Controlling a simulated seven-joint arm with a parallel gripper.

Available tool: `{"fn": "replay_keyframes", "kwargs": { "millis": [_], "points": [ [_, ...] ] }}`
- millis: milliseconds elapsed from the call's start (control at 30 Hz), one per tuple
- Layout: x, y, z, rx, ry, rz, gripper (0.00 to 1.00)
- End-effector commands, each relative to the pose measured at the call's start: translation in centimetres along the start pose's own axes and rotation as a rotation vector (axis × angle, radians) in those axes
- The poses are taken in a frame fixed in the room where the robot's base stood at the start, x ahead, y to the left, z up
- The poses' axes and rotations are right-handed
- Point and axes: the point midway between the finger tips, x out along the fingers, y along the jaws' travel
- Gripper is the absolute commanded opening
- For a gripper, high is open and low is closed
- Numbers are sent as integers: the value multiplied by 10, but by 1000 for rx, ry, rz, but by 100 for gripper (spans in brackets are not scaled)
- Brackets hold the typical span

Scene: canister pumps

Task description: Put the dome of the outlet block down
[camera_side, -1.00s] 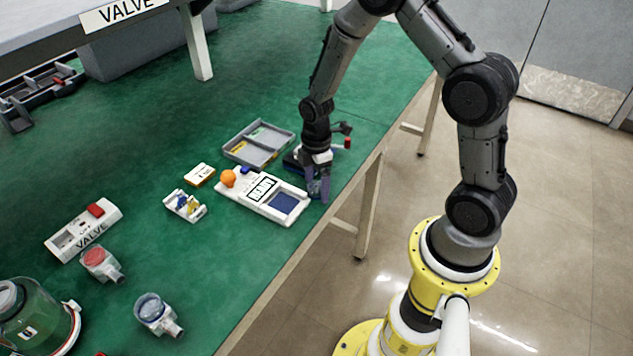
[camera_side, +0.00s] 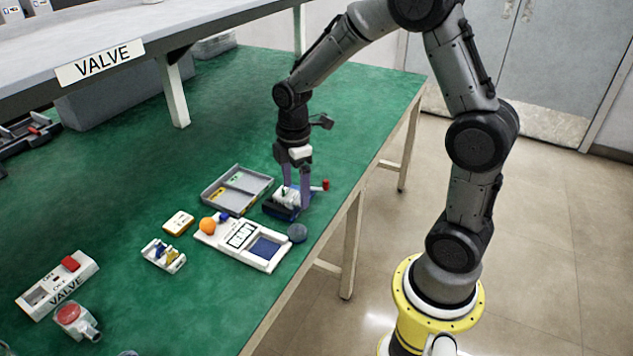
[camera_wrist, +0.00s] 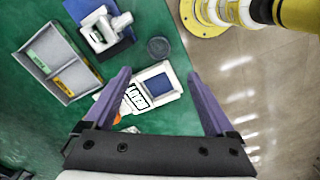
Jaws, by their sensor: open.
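The dome, seen as a dark grey round piece (camera_side: 297,232), lies on the green table beside the blue-pad end of a white board. It also shows in the wrist view (camera_wrist: 158,47), apart from my fingers. The outlet block, which I take to be the white part on a blue base (camera_side: 284,205), sits just behind it and shows in the wrist view (camera_wrist: 105,28). A red knob (camera_side: 326,184) sticks out there. My gripper (camera_side: 295,194) is open and empty above this area, partly covering the block. Its spread fingers also show in the wrist view (camera_wrist: 158,75).
The white board (camera_side: 222,236) has a blue pad and an orange ball. A grey divided tray (camera_side: 205,200) stands behind it. A yellow-topped box (camera_side: 178,222), a small white holder (camera_side: 163,256) and a VALVE unit (camera_side: 57,284) lie left. The table edge is close at right.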

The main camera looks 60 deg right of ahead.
Motion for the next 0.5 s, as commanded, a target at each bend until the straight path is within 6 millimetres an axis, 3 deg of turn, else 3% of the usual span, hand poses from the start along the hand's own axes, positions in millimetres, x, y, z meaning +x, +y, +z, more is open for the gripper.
{"fn": "replay_keyframes", "kwargs": {
  "millis": [167,300,500],
  "points": [
    [-60,-34,-2,203,58,100,90],
    [-106,-80,6,438,145,177,90],
    [-140,-144,24,751,301,236,90]
  ]
}}
